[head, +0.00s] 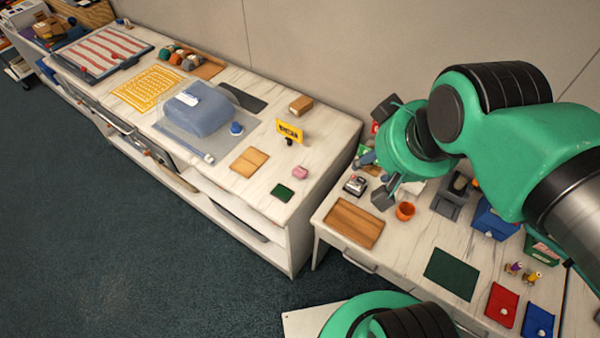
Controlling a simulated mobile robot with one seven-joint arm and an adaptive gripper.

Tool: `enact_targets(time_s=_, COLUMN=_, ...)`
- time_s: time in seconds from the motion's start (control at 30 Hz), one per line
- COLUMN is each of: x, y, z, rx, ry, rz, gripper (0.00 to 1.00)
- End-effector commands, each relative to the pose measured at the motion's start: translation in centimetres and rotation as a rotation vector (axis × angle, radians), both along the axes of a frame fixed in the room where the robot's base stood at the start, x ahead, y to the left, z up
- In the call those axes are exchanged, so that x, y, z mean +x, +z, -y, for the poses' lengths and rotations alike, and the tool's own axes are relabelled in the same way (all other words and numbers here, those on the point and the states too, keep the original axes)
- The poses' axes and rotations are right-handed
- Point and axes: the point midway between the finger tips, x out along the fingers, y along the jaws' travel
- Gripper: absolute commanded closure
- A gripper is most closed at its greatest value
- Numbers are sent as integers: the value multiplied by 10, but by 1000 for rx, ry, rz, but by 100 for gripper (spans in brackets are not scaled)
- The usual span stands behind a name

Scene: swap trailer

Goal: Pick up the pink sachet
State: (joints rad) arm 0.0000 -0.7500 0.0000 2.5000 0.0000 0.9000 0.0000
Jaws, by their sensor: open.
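A small pink item (300,172), which looks like the pink sachet, lies on the white counter (320,150) near its right end. It is beside a small dark green mat (282,192). My gripper (370,178) is open, above the near end of the right-hand table, to the right of the pink item and apart from it. I see nothing held between its fingers. My green arm hides part of the right-hand table.
A yellow sign (289,131), a wooden board (249,162) and a blue translucent case (198,110) stand on the counter. The right-hand table holds a wooden tray (353,223), an orange cup (405,211) and a dark green mat (451,274). A gap separates counter and table.

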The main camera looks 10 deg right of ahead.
Motion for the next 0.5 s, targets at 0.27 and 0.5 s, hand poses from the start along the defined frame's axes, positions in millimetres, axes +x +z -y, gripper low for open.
enact_targets(time_s=0.27, x=0, y=0, z=0, rx=0, ry=0, rz=0, gripper=34)
enact_targets(time_s=0.5, x=4, y=0, z=0, rx=5, ry=-7, rz=-5, gripper=34)
